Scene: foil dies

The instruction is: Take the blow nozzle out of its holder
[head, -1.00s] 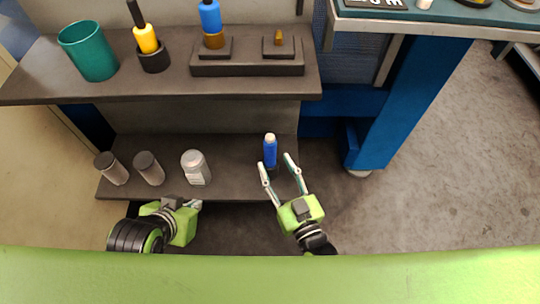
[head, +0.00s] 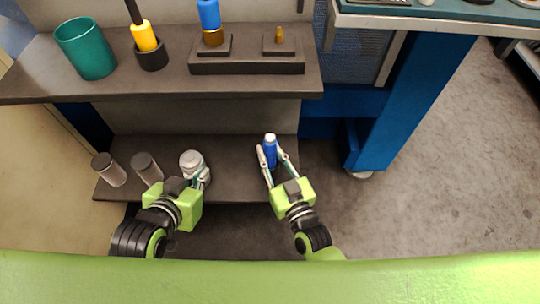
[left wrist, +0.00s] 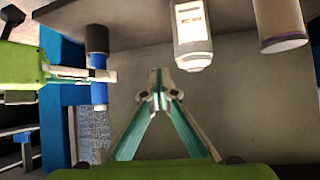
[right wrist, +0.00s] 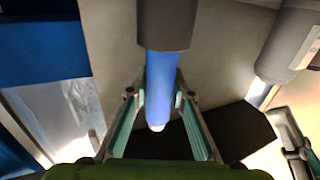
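The blow nozzle, which I take to be the blue cylinder (head: 270,153) with a pale tip, stands upright at the right end of the lower shelf. Its blue body also shows in the right wrist view (right wrist: 162,85), seated in a dark grey holder (right wrist: 166,22). My right gripper (head: 271,157) is open, with one finger on each side of the blue body; small gaps seem to remain in the right wrist view (right wrist: 158,95). My left gripper (head: 205,178) is by the silver can, its fingertips together and empty in the left wrist view (left wrist: 158,82).
On the lower shelf (head: 232,172) stand a silver can (head: 192,161) and two grey cylinders (head: 146,167) (head: 109,169). The upper shelf (head: 120,88) above holds a green cup (head: 86,50), a yellow-handled tool (head: 145,36) and a dark block (head: 246,67) with a blue-handled tool (head: 209,14).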

